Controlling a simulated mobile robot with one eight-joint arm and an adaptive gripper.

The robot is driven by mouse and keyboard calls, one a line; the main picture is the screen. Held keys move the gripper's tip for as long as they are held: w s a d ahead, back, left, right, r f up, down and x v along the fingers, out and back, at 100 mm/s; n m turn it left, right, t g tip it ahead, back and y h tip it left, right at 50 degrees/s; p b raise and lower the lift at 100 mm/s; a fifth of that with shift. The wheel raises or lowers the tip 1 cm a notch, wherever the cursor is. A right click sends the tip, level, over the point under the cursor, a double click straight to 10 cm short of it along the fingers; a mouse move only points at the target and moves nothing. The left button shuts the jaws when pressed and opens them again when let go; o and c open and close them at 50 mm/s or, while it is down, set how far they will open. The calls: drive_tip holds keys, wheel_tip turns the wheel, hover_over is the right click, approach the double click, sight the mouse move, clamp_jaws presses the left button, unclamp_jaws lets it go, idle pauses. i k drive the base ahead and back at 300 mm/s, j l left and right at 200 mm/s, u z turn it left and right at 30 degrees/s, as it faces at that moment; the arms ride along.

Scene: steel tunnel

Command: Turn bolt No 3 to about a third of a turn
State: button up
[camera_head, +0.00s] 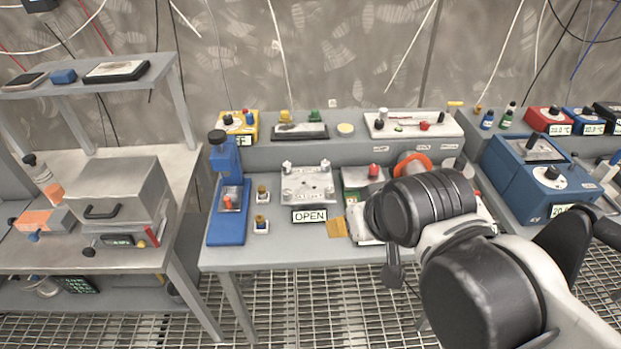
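A light metal plate (308,182) lies on the middle bench with small upright bolts near its corners, such as the front-right bolt (329,193). Their numbers are too small to read, so I cannot tell which is No 3. A sign reading "OPEN" (309,216) stands in front of the plate. My arm comes in from the lower right, and its dark end is right of the plate, apart from it. A small dark part (393,272) hangs below the arm and seems to belong to my gripper. Its fingers cannot be made out, and no bolt is visibly held.
A blue press-like stand (230,205) and two small fittings are left of the plate. A red-knobbed device (362,180) and an orange ring (412,162) are to its right, partly behind my arm. A raised shelf with instruments runs behind. Blue boxes (530,165) stand far right.

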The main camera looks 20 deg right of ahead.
sight(325, 164)
drive_tip(key=i+j+z, duration=0.2)
drive_tip(key=i, duration=0.25)
drive_tip(key=i+j+z, duration=0.2)
drive_tip(key=i, duration=0.25)
drive_tip(key=l, duration=0.1)
